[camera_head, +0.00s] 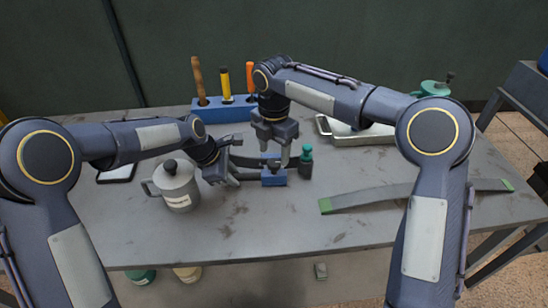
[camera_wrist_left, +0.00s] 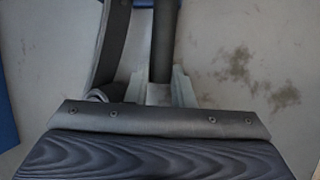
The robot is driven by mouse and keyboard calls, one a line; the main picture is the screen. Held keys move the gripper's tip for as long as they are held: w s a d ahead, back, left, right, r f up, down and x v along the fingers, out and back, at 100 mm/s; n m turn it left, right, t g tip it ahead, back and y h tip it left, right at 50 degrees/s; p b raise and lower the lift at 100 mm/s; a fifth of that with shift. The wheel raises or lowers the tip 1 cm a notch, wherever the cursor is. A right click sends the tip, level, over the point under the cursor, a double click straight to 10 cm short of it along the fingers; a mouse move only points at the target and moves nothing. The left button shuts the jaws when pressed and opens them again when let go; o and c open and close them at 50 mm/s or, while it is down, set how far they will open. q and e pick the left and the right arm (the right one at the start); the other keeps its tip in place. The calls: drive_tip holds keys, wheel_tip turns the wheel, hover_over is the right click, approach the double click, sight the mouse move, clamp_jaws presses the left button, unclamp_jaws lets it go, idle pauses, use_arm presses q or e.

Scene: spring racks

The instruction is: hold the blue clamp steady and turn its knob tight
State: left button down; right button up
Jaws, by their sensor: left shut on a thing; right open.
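The blue clamp (camera_head: 273,179) is on the table near the middle, with a dark bar running left from it. My left gripper (camera_head: 235,179) is left of the blue part and shut on the dark bar (camera_wrist_left: 163,45), which runs up between its fingers in the left wrist view. A bit of blue (camera_wrist_left: 143,3) shows at that view's top edge. My right gripper (camera_head: 273,153) points down just above and behind the clamp, open, its fingers apart. I cannot make out the knob; the right gripper covers part of the clamp. Whether the right fingers touch anything is unclear.
A grey canister (camera_head: 177,187) stands left of my left gripper. A blue tool block (camera_head: 222,112) and a metal tray (camera_head: 345,136) are behind. A long curved spring leaf (camera_head: 400,195) lies right. The table front is clear.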

sight(274, 162)
drive_tip(key=shift+f, duration=1.6)
drive_tip(key=c, duration=1)
